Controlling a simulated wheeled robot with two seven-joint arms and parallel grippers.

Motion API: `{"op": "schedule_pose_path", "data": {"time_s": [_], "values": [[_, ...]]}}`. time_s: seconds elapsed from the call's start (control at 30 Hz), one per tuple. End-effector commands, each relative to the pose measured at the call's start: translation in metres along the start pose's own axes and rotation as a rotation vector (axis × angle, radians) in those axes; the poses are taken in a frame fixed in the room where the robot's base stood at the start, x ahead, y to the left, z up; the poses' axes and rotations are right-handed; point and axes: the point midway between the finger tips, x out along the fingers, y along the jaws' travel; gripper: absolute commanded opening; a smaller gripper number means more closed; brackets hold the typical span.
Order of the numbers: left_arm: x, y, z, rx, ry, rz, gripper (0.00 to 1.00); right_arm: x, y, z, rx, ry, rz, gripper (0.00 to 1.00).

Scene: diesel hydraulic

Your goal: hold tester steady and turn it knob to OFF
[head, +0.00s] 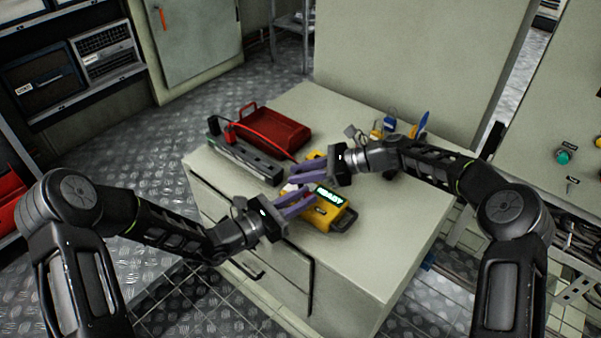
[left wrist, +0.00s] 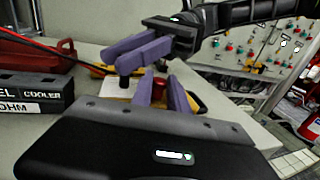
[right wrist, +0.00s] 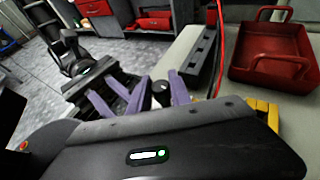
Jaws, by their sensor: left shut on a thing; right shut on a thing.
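The yellow tester (head: 320,217) lies on the cabinet top, its lit green display reading READY. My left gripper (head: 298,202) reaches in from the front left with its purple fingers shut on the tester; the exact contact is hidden. A red part shows at its fingertips in the left wrist view (left wrist: 160,86). My right gripper (head: 303,172) comes from the right and is shut on a dark round knob (right wrist: 160,87). The knob sits at its fingertips, and shows also in the left wrist view (left wrist: 124,82). The knob's setting cannot be read. Both grippers are close together.
A red tray (head: 272,132) and a dark long box labelled COOLER (head: 243,160) stand behind left. A red cable runs beside them. Several small blue and yellow items (head: 388,127) lie at the back right. The front right of the cabinet top (head: 385,250) is clear.

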Motion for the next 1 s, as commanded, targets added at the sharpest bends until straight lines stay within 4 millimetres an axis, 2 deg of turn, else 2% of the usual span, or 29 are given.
{"op": "schedule_pose_path", "data": {"time_s": [0.3, 0.77, 0.8, 1.0], "values": [[0.0005, -0.0025, 0.0000, -0.001, 0.000, -0.005, 0.00, 0.0006, -0.0012, 0.0002, -0.058, 0.000, 0.134, 0.00], [0.0005, -0.0025, -0.0001, -0.001, 0.000, -0.005, 0.00, -0.0005, 0.0001, -0.0001, -0.067, 0.003, 0.158, 0.00], [0.0005, -0.0025, -0.0001, -0.001, 0.000, -0.005, 0.00, -0.0005, 0.0001, -0.0002, -0.067, 0.003, 0.158, 0.25], [0.0005, -0.0021, 0.0000, -0.001, 0.000, -0.004, 0.00, -0.0005, 0.0003, 0.0000, -0.067, 0.003, 0.158, 0.42]]}}
